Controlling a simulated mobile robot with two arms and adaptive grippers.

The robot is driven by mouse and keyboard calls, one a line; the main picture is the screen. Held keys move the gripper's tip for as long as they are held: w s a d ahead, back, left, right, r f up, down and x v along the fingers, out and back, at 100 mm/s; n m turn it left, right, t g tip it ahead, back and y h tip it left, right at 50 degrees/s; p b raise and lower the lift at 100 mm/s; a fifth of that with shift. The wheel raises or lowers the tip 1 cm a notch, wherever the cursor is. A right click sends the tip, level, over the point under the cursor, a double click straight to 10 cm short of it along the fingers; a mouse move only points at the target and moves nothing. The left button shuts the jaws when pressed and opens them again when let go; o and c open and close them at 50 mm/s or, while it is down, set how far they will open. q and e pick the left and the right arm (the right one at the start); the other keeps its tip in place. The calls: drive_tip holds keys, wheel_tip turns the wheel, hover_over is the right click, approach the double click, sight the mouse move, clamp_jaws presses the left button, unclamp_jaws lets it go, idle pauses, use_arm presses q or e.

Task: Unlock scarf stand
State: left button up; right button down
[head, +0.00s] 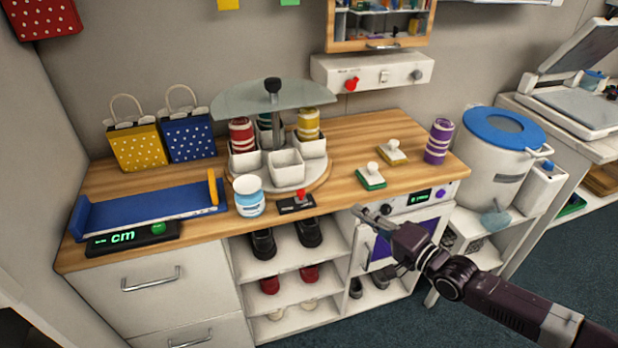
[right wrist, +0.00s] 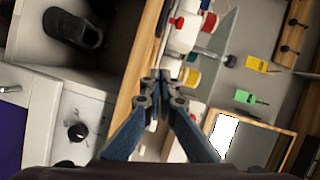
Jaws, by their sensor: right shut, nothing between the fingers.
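The scarf stand, a round white turntable with several square cups (head: 286,170), sits on the wooden counter under a glass disc (head: 270,98) with a black knob (head: 272,85). A red-striped roll (head: 242,135) and a yellow roll (head: 308,124) stand in its cups; a darker roll is partly hidden behind. A small black plate with a red lever (head: 301,196) lies at the counter's front edge before the stand. My right gripper (head: 370,214) is shut and empty, right of the lever and in front of the counter. It also shows shut in the right wrist view (right wrist: 158,80). My left gripper is out of view.
A white-blue tub (head: 248,196) stands just left of the lever. Green (head: 371,177) and yellow (head: 393,151) stampers and a purple roll (head: 438,141) stand to the right. A blue measuring tray (head: 150,210) lies left. Shelves with shoes (head: 263,243) are below.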

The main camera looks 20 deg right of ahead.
sight(316, 205)
drive_tip(key=shift+y, duration=0.4)
drive_tip(key=w+a, duration=0.1)
drive_tip(key=w, duration=0.2)
drive_tip(key=w+a+r, duration=0.1)
drive_tip(key=w+a, duration=0.1)
drive_tip(key=w, duration=0.1)
drive_tip(key=w+a+r, duration=0.1)
drive_tip(key=w+a, duration=0.1)
drive_tip(key=w, duration=0.1)
drive_tip(key=shift+w+a+r+p, duration=0.1)
drive_tip(key=shift+w+r+p, duration=0.05)
drive_tip(key=shift+w+p, duration=0.15)
drive_tip(key=shift+s+a+f+p, duration=0.15)
drive_tip(key=shift+a+p, duration=0.2)
drive_tip(key=shift+a, duration=0.25)
drive_tip(key=shift+s+a+f+p, duration=0.15)
drive_tip(key=shift+a+p, duration=0.2)
drive_tip(key=shift+a, duration=0.2)
drive_tip(key=shift+s+a, duration=0.2)
drive_tip(key=shift+a, duration=0.35)
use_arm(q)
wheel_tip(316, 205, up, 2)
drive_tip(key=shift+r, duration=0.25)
use_arm(e)
drive_tip(key=shift+a+f, duration=0.15)
drive_tip(key=shift+f, duration=0.05)
